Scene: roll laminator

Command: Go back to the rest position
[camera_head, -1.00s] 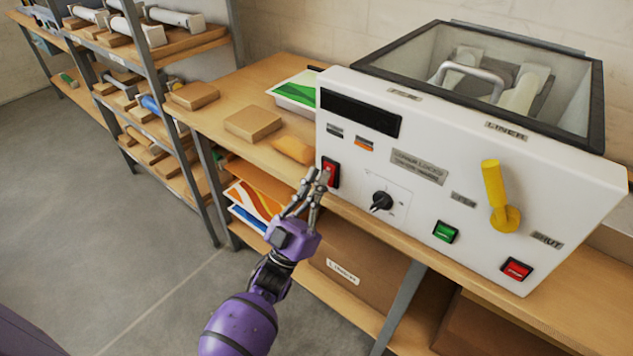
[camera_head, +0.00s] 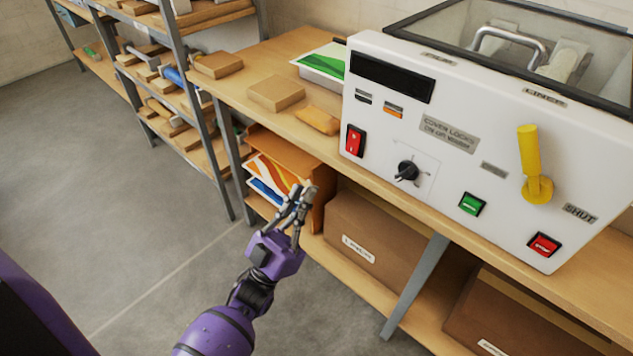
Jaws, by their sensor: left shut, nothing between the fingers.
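My left gripper (camera_head: 303,192) is in the lower middle of the head view, shut and empty. It is in front of the lower shelf and apart from the laminator. The white roll laminator (camera_head: 372,128) stands on the wooden bench at the right. Its front has a red rocker switch (camera_head: 355,140), a black knob (camera_head: 406,171), a green button (camera_head: 472,204), a red button (camera_head: 544,245) and an upright yellow lever (camera_head: 531,158). Its clear cover (camera_head: 560,40) looks closed. My right gripper is not in view.
Below are coloured sheets (camera_head: 269,173) and a large carton (camera_head: 370,238). A rack (camera_head: 187,95) stands at the back left. The grey floor (camera_head: 120,190) at left is open.

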